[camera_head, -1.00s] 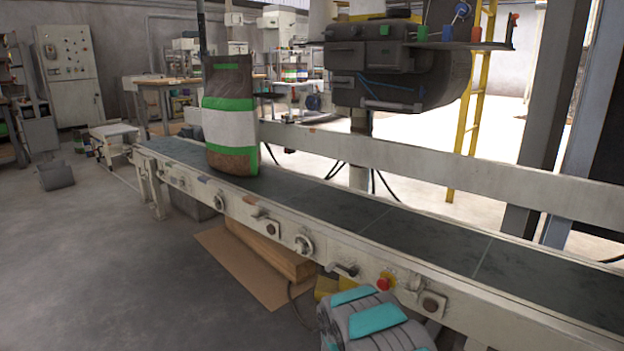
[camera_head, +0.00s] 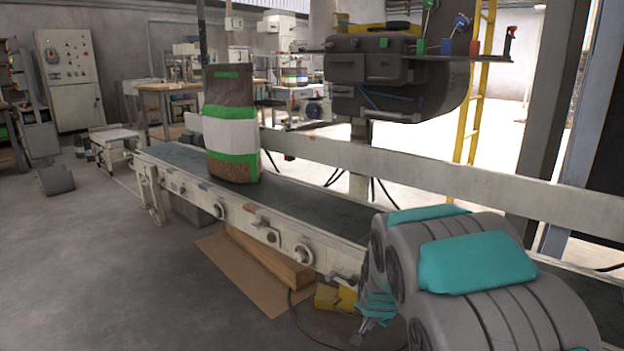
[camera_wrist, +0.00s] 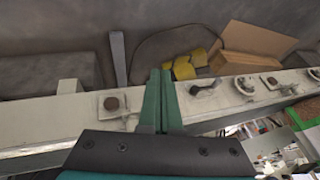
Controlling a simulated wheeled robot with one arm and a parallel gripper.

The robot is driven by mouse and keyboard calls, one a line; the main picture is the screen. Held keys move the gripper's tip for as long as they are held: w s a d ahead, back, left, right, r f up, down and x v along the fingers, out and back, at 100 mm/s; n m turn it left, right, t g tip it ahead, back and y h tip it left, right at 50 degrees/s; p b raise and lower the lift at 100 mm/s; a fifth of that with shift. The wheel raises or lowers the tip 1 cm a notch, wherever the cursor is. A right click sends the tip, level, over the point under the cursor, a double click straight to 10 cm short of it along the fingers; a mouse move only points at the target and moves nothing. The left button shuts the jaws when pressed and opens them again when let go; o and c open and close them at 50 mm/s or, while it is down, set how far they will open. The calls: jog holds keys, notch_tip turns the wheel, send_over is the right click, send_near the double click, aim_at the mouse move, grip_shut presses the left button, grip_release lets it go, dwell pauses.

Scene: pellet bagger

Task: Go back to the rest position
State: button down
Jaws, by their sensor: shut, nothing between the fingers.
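My gripper (camera_wrist: 160,100) shows in the wrist view as two green fingers pressed together, with nothing between them. Its fingers overlap the conveyor's pale side rail in that view; I cannot tell the gap between them. In the head view my grey and teal arm fills the lower right and covers part of the conveyor. A brown, white and green bag (camera_head: 230,130) stands upright on the conveyor belt (camera_head: 325,215), apart from my arm. A green and brown patch at the right edge of the wrist view may be the bag.
The conveyor's side rail (camera_head: 240,222) carries knobs and cranks. A cardboard sheet with a wooden block (camera_head: 270,262) and a yellow object (camera_head: 336,298) lie on the floor below. A dark machine head (camera_head: 385,75) hangs behind the belt. The left floor is mostly clear.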

jog(key=s+r+n+g, duration=0.2)
jog(key=s+r, duration=0.1)
jog(key=s, duration=1)
jog(key=s+r+n+g+p, duration=0.1)
jog(key=s+r+n+g, duration=0.2)
jog(key=s, duration=1.1)
jog(key=s+d+r+n+g+p, duration=0.1)
jog(key=s+r, duration=0.4)
jog(key=s, duration=0.9)
jog(key=shift+r+n+g, duration=0.2)
jog(key=shift+n+g, duration=0.6)
jog(key=shift+n, duration=0.1)
